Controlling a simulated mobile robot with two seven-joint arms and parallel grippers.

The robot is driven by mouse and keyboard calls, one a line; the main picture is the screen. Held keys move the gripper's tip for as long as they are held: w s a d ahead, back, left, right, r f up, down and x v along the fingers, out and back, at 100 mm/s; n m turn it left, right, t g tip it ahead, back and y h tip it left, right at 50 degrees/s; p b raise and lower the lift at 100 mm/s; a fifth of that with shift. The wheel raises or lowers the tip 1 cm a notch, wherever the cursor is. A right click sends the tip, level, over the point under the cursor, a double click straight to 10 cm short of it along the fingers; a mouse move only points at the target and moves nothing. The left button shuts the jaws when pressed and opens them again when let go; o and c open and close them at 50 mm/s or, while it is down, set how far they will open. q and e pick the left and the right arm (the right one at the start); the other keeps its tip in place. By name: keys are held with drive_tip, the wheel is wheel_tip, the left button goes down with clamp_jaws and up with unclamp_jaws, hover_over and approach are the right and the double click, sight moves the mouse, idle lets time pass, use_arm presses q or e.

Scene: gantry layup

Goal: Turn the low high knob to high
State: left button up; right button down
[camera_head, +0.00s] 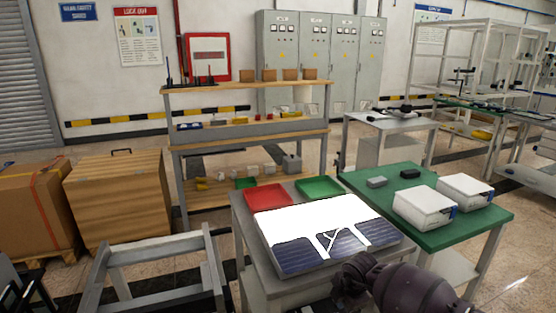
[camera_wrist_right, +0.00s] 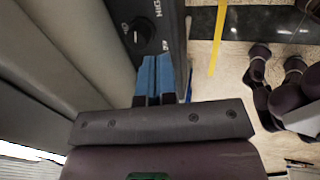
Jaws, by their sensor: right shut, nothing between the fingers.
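The low high knob (camera_wrist_right: 142,34) is a small dark round knob with a light pointer mark, on a black panel in the right wrist view. The lettering beside it is cut off, with "HIG" readable. My right gripper (camera_wrist_right: 154,70) has its blue fingers shut and empty, just below the knob in the picture; I cannot tell whether they touch the panel. In the head view my right gripper (camera_head: 348,277) is dark, at the front edge of the near table, and the knob cannot be made out there. My left gripper is not in view.
The near table (camera_head: 245,229) holds a white and dark blue panel (camera_head: 318,238), a red tray (camera_head: 267,197) and a green tray (camera_head: 320,187). A green-topped table (camera_head: 452,234) with two white boxes stands at its right. A grey frame (camera_head: 150,255) stands at the left.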

drive_tip(key=shift+w+p+v, duration=0.2)
drive_tip(key=shift+p+v, duration=0.3)
drive_tip(key=shift+v, duration=0.35)
drive_tip(key=shift+w+p+v, duration=0.2)
drive_tip(key=shift+p+v, duration=0.3)
drive_tip(key=shift+v, duration=0.4)
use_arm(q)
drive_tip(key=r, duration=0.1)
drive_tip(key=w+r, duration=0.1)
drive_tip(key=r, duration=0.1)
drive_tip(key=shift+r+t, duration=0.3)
use_arm(e)
drive_tip(key=shift+a, duration=0.15)
drive_tip(key=shift+f, duration=0.1)
